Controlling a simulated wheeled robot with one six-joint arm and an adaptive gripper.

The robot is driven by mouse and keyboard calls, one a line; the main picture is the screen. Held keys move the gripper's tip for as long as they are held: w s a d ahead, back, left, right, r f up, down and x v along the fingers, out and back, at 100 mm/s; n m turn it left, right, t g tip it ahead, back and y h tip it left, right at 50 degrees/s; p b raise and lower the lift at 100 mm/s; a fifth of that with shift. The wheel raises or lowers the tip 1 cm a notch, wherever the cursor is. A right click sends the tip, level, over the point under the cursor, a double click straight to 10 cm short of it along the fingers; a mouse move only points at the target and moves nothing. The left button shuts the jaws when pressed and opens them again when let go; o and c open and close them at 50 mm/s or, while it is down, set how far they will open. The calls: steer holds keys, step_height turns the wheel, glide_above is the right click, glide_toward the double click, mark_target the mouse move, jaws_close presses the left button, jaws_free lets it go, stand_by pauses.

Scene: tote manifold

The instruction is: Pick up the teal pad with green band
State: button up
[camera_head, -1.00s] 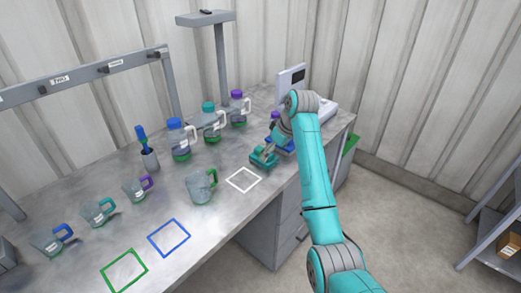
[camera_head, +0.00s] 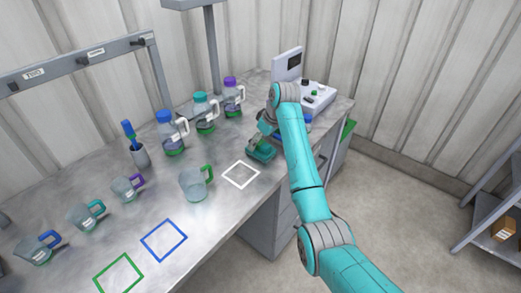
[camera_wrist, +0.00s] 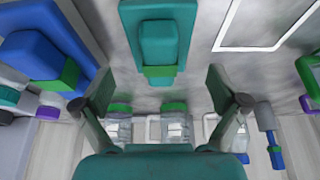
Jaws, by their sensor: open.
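The teal pad (camera_head: 262,153) lies on the bench beside the white square outline. In the wrist view the teal pad (camera_wrist: 157,35) is at the top centre, a raised block on a wider base, with a green band (camera_wrist: 159,72) across its near end. My gripper (camera_wrist: 160,90) is open and empty, one finger to each side of the pad's line, with the pad beyond the fingertips in the picture. In the head view my gripper (camera_head: 259,138) is close above the pad; the arm hides part of it, and contact cannot be told.
A blue pad (camera_wrist: 35,60) with a green band lies left of the teal pad in the wrist view. A green-handled jug (camera_head: 194,184) stands left of the white outline (camera_head: 240,174). Several capped bottles (camera_head: 204,113) stand behind. A white instrument (camera_head: 316,96) is at the back right.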

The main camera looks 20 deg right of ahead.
mark_target(261, 142)
steer(key=shift+s+x, duration=0.1)
steer(key=shift+x, duration=0.85)
steer(key=shift+s+x, duration=0.15)
steer(key=shift+x, duration=0.85)
steer(key=shift+d+f, duration=0.1)
steer(key=shift+d, duration=0.05)
steer(key=c, duration=1.2)
step_height(261, 142, up, 10)
steer(key=shift+r, duration=0.1)
steer(key=o, duration=0.5)
steer(key=c, duration=0.4)
